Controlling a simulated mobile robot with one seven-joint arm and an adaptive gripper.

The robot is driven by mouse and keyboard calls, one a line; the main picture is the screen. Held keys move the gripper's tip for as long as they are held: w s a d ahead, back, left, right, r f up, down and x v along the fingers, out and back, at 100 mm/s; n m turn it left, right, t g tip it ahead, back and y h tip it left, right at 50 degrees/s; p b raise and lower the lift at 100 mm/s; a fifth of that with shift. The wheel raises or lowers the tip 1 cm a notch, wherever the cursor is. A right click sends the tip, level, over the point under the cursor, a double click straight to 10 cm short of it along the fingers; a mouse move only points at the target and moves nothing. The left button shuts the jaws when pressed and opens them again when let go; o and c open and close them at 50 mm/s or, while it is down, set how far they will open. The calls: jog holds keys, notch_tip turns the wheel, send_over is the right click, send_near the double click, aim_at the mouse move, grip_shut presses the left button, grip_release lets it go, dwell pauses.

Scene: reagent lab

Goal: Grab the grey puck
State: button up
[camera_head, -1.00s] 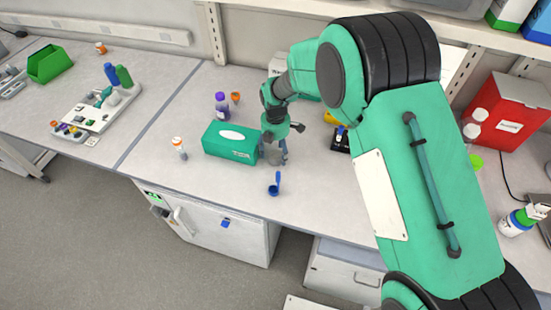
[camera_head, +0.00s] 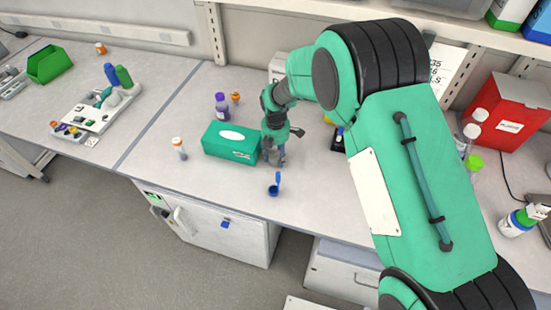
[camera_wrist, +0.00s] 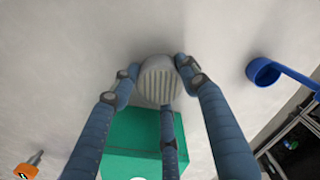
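The grey puck (camera_wrist: 160,82) is round and light grey with a ridged face. In the wrist view it sits between the three blue-grey fingers of my gripper (camera_wrist: 160,85). The left and right fingertips lie against its sides, and the third finger overlaps its lower edge. My gripper looks shut on it. In the head view my gripper (camera_head: 274,158) points down at the bench, just right of the green tissue box, and its fingers mostly hide the puck. Whether the puck touches the bench is hard to tell.
The green tissue box (camera_head: 230,143) stands close left of my gripper; it also shows in the wrist view (camera_wrist: 130,165). A blue scoop (camera_head: 274,186) lies nearer the bench edge. Purple-capped (camera_head: 221,105) and orange-capped (camera_head: 179,147) bottles stand nearby. The bench front between bottle and scoop is clear.

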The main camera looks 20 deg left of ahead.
aim_at(275, 155)
jog(key=c, duration=0.3)
jog(key=shift+c, duration=0.2)
jog(key=shift+r, duration=0.1)
notch_tip(275, 155, up, 10)
jog(key=shift+f+p, duration=0.1)
jog(key=shift+p, duration=0.25)
dwell(0.6)
